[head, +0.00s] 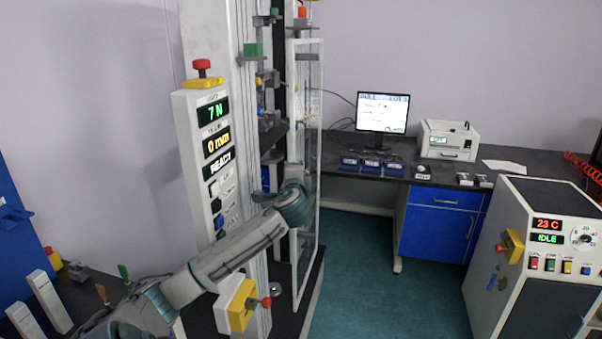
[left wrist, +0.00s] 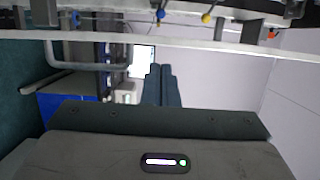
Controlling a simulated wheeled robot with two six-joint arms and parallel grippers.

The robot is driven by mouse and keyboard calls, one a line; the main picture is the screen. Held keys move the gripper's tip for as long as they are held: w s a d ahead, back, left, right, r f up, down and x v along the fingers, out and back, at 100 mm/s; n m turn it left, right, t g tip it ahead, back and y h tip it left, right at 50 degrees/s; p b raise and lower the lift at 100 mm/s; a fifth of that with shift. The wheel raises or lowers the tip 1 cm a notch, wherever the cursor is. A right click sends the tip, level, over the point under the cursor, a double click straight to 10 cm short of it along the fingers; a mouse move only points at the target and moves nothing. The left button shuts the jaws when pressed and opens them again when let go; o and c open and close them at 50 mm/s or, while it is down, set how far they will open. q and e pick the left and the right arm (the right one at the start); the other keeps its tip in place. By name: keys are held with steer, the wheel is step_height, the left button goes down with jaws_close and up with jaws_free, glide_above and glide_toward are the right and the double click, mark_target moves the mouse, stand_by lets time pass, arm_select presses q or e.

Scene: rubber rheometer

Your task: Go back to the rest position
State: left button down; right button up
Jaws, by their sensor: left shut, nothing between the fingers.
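My left arm comes in from the lower left in the head view and reaches to the tall testing machine (head: 205,150). Its wrist is in front of the machine's clear door (head: 306,130); the fingers are not clearly visible there. In the left wrist view my left gripper (left wrist: 163,70) has its two dark fingers together, with nothing between them. A white door-frame bar (left wrist: 220,47) and a grey handle (left wrist: 90,65) cross that view beyond the gripper's body. I cannot tell whether the gripper touches the door. My right gripper is out of view.
The machine's panel reads 7 N, 0 mm and READY. A yellow switch box (head: 238,306) with a red knob sits below my forearm. A dark bench (head: 340,165) with a monitor (head: 382,112) stands behind. A white cabinet (head: 535,290) stands right. Green floor (head: 375,265) between is clear.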

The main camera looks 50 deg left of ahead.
arm_select(q)
steer(key=s+d+f+n+g+h, duration=0.1)
steer(key=s+d+f+h, duration=0.1)
steer(key=s+d+f, duration=0.35)
steer(key=s+d+f+n+g+h, duration=0.1)
steer(key=s+d+f+g+h, duration=0.15)
steer(key=d+f, duration=0.65)
steer(key=s+d+f+n+h, duration=0.15)
steer(key=s+d+f, duration=0.3)
steer(key=f, duration=0.65)
steer(key=s+d+f+n+g+h, duration=0.2)
steer(key=s+d+f+h, duration=0.15)
steer(key=s+d, duration=0.65)
steer(key=s+d+f+n+g+h, duration=0.25)
steer(key=s+d+f, duration=0.35)
steer(key=s, duration=0.5)
step_height(320, 180, down, 30)
steer(key=a+g, duration=0.2)
steer(key=s+a+f+b, duration=0.1)
steer(key=s+f, duration=1.7)
steer(key=f, duration=0.1)
steer(key=shift+s+g+h, duration=0.3)
steer(key=shift+s+g, duration=0.1)
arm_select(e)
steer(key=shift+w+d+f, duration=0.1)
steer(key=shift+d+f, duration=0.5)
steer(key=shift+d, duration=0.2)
